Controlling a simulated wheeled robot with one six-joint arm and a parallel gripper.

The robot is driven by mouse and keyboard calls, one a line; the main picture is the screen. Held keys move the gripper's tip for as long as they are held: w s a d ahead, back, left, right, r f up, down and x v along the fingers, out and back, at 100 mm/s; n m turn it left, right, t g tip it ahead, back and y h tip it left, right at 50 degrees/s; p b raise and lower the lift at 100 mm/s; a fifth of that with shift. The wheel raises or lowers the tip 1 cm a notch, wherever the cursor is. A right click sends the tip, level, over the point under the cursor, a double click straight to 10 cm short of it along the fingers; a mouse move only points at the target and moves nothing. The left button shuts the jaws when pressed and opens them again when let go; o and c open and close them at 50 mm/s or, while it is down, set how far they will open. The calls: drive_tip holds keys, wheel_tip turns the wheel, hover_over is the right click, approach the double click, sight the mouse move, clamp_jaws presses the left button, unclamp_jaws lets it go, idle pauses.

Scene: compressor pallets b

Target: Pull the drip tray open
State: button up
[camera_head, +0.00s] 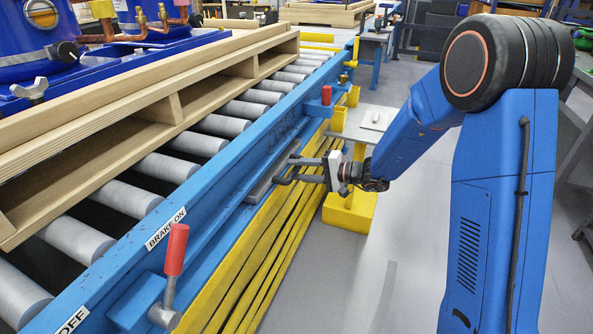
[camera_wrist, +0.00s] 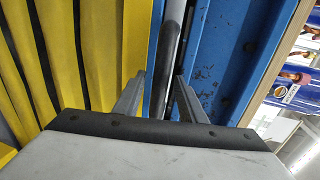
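The drip tray (camera_head: 261,189) shows in the head view as a narrow grey edge low on the side of the blue conveyor frame, above the yellow bars. It looks pushed in, though most of it is hidden under the frame. My gripper (camera_head: 285,170) is at this edge, reaching in from the right. In the wrist view my gripper (camera_wrist: 160,77) has its two fingers apart, with a grey bar (camera_wrist: 172,45), apparently the tray's handle or edge, running between them. I see gaps beside the bar; contact with it is not clear.
The blue frame (camera_head: 222,157) carries rollers and a wooden pallet (camera_head: 190,100). A red-handled lever (camera_head: 176,255) stands near the "BRAKE ON" label, and another red handle (camera_head: 326,95) is farther back. A yellow block (camera_head: 350,212) stands behind the gripper.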

drive_tip(key=shift+w+a, duration=0.15)
drive_tip(key=shift+a, duration=0.25)
clamp_jaws()
drive_tip(key=shift+d, duration=0.5)
drive_tip(key=f+v, duration=0.2)
drive_tip(key=v, duration=0.7)
drive_tip(key=f+v, duration=0.2)
drive_tip(key=v, duration=0.7)
drive_tip(key=shift+s+d, duration=0.4)
drive_tip(key=shift+d, duration=0.35)
unclamp_jaws()
drive_tip(key=v, duration=1.7)
drive_tip(key=shift+d, duration=0.25)
